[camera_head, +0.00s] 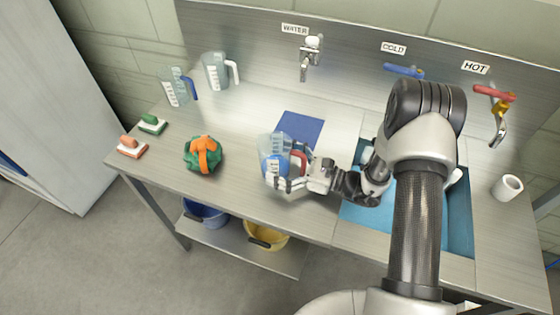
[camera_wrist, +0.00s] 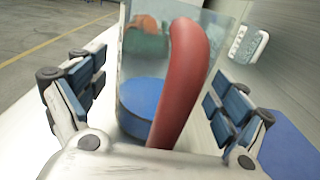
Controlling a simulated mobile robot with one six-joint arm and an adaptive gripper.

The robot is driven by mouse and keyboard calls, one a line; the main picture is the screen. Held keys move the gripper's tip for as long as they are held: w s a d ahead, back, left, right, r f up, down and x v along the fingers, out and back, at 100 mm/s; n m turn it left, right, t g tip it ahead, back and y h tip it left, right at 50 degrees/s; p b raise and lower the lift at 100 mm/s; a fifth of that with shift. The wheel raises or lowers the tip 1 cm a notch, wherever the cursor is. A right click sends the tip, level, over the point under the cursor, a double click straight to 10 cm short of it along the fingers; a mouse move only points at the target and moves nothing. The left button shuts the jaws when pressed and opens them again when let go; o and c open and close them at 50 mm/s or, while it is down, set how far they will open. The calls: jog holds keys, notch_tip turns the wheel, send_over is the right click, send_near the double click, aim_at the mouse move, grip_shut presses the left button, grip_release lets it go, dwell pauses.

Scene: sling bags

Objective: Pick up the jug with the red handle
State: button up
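The jug with the red handle (camera_head: 270,152) is a clear measuring jug standing upright on the steel counter, its red handle (camera_head: 300,160) turned right towards my gripper (camera_head: 286,166). In the wrist view the red handle (camera_wrist: 183,80) rises between my fingers, in front of the clear body (camera_wrist: 136,75). Something blue shows low in or through the jug. My gripper (camera_wrist: 160,85) is open, one finger on each side of the handle and the near part of the body. A gap shows at the left finger; contact at the right finger cannot be told.
A jug with a blue handle (camera_head: 175,88) and one with a white handle (camera_head: 215,70) stand at the back left. A blue mat (camera_head: 300,128) lies behind. A sink (camera_head: 458,215) is right.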

jog(key=c, duration=1.2)
jog(key=shift+o, duration=0.2)
